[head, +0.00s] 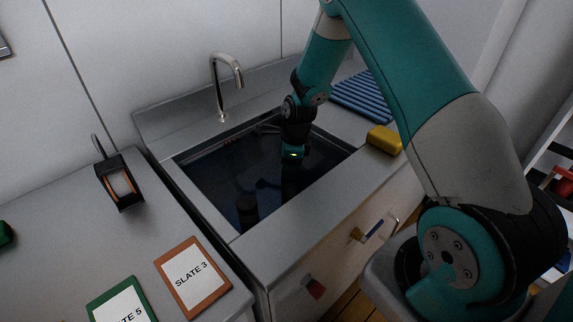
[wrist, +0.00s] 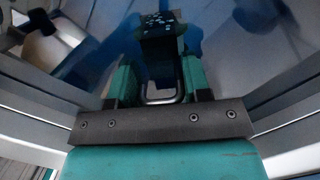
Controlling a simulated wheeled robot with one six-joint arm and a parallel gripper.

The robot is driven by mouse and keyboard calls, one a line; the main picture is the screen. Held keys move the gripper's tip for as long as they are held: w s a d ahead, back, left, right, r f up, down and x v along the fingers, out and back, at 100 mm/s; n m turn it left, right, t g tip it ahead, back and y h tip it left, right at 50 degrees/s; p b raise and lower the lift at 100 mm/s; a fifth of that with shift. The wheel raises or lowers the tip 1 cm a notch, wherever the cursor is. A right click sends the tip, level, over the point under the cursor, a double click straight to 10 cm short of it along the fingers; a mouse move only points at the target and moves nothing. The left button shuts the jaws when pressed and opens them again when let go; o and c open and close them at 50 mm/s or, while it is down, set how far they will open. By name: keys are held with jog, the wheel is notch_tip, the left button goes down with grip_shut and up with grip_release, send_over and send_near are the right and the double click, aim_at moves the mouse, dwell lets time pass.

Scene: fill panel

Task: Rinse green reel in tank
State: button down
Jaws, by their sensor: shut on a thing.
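My gripper (head: 291,172) reaches straight down into the sink-like tank (head: 200,193), which holds dark, reflective liquid. In the wrist view, the two teal fingers of my gripper (wrist: 158,85) are shut around the metal loop handle of the green reel (wrist: 161,45). Its body looks dark with pale specks on top. In the head view the reel is hidden by the gripper and the dark liquid, so I cannot tell how deep it sits.
A faucet (head: 221,85) rises behind the tank. A yellow block (head: 384,140) and blue ribbed mat (head: 364,97) lie to the right. A green thing (head: 5,234) is cut off at left.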

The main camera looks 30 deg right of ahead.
jog(key=shift+w+d, duration=0.15)
jog(key=shift+d, duration=0.65)
jog(key=shift+a, duration=0.25)
jog(key=shift+s+a, duration=0.2)
jog(key=shift+a, duration=0.65)
